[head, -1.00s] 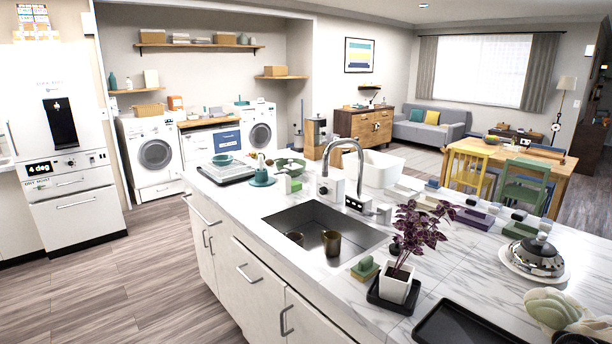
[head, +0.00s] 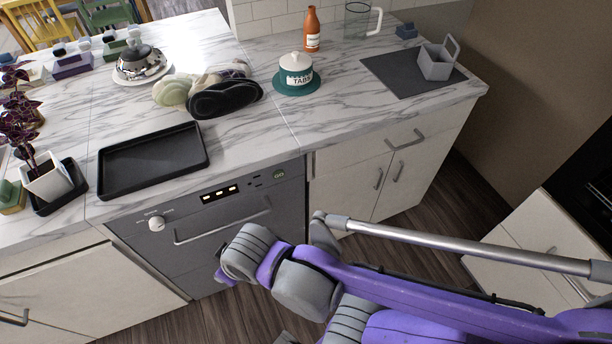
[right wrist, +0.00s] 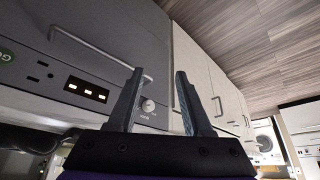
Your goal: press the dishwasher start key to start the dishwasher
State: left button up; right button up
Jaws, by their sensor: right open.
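The dishwasher (head: 160,255) is a dark grey front under the marble counter in the head view. My right gripper (right wrist: 159,72) is open and empty before the dishwasher, off to the knob's side of the key. My left gripper is out of view.
A bar handle (head: 222,222) sticks out below the dishwasher's controls. A black tray (head: 153,160) lies on the counter above it. White cabinets (head: 350,185) with handles stand to the right. The wooden floor (head: 450,210) is partly clear.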

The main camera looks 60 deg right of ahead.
aim_at(277, 175)
jog(key=z, duration=0.45)
jog(key=k+z, duration=0.1)
jog(key=z, duration=0.8)
jog(key=k+l+z, duration=0.1)
jog(key=z, duration=0.35)
